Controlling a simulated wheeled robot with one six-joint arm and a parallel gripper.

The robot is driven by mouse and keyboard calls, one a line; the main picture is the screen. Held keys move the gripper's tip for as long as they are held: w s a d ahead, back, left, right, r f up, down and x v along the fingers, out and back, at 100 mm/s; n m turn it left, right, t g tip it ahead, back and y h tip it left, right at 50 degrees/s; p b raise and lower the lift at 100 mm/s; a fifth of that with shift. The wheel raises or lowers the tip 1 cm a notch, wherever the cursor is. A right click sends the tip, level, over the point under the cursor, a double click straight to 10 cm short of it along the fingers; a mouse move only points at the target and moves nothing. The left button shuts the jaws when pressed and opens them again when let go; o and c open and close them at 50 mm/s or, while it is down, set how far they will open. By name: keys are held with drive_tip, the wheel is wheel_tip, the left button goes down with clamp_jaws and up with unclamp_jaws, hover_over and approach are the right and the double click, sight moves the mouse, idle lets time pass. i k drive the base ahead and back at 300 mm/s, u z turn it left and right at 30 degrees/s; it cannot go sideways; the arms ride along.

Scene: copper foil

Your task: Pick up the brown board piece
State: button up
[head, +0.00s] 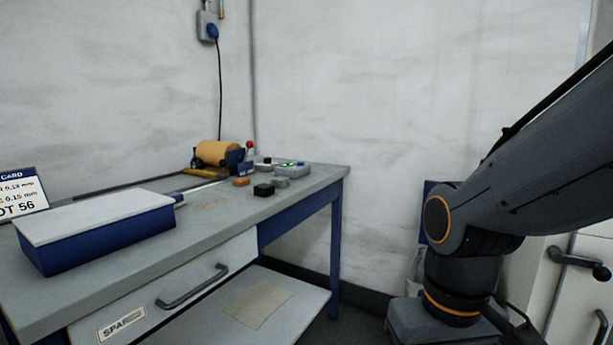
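A flat, tan-brown, roughly square piece (258,305), which looks like the brown board piece, lies on a grey surface (305,297) low under the workbench. Its whole outline shows, and nothing lies on top of it. My dark grey arm with orange rings fills the right side of the head view, well to the right of the bench. My gripper's fingers do not show in this view.
The workbench (105,273) has a drawer front with a dark handle (192,287) above the low surface. On top stand a blue box with a white lid (100,225), an orange roll (217,153) and several small blocks. A blue leg (336,255) bounds the right end.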

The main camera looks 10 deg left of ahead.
sight(240, 181)
drive_tip(key=z, duration=0.2)
drive_tip(key=i, duration=0.8)
drive_tip(key=u, duration=0.5)
drive_tip(key=i, duration=0.8)
drive_tip(key=u, duration=0.7)
